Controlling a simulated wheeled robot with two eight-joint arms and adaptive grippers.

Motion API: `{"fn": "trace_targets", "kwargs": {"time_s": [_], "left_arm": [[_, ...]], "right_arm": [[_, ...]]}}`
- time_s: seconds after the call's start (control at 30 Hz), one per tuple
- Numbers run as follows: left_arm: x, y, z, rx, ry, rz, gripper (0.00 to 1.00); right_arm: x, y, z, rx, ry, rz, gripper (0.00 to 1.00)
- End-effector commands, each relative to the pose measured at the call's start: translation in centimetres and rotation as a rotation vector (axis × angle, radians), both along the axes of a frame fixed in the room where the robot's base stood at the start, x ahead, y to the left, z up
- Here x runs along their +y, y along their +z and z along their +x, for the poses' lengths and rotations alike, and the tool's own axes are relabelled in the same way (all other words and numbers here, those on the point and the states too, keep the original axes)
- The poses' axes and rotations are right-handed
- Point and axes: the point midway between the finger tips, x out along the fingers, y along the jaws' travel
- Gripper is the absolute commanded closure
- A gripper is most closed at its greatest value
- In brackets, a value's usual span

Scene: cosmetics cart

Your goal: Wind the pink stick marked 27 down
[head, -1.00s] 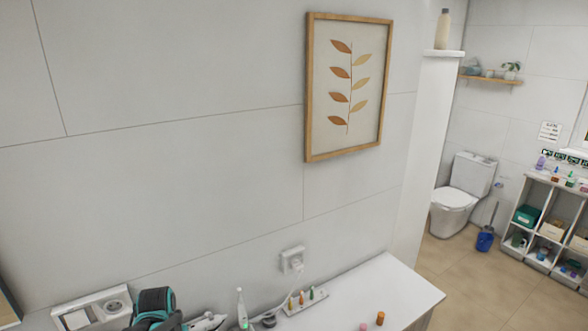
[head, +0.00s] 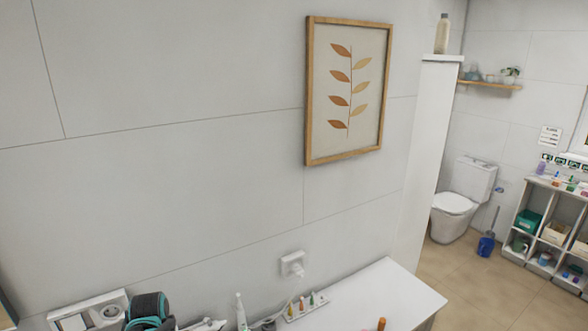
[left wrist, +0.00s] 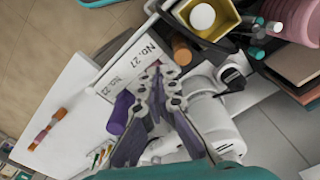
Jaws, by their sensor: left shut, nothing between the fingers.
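My left gripper (left wrist: 163,76) is in the middle of the left wrist view, its fingers together and nothing seen between them. Its tips are just below a white card (left wrist: 142,48) reading "No. 27", with "No. 22" further along. A purple block-like thing (left wrist: 121,112) is left of the fingers, and an orange-brown cylinder (left wrist: 182,50) is just beyond the tips. I cannot pick out a pink stick marked 27. My right gripper is in neither view.
An orange and pink stick-like thing (left wrist: 48,130) lies on the white counter (left wrist: 75,95), which has free room around it. A yellow-rimmed container (left wrist: 208,18) and a white cylindrical device (left wrist: 212,120) crowd the right. A plugged-in wall outlet (head: 292,263) is above the counter.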

Motion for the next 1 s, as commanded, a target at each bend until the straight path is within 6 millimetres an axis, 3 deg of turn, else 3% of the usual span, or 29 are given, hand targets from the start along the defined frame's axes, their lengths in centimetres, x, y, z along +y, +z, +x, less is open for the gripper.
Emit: {"fn": "trace_targets", "kwargs": {"time_s": [0.17, 0.6, 1.0], "left_arm": [[0.0, 0.7, -0.2, 0.001, 0.0, 0.0, 1.0], [0.0, 5.9, -0.2, 0.002, 0.0, 0.0, 1.0], [-0.1, 6.2, -0.2, 0.002, 0.027, 0.0, 1.0]], "right_arm": [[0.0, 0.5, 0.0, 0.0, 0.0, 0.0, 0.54], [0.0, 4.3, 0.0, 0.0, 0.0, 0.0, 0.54], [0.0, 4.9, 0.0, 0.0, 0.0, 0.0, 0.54]]}}
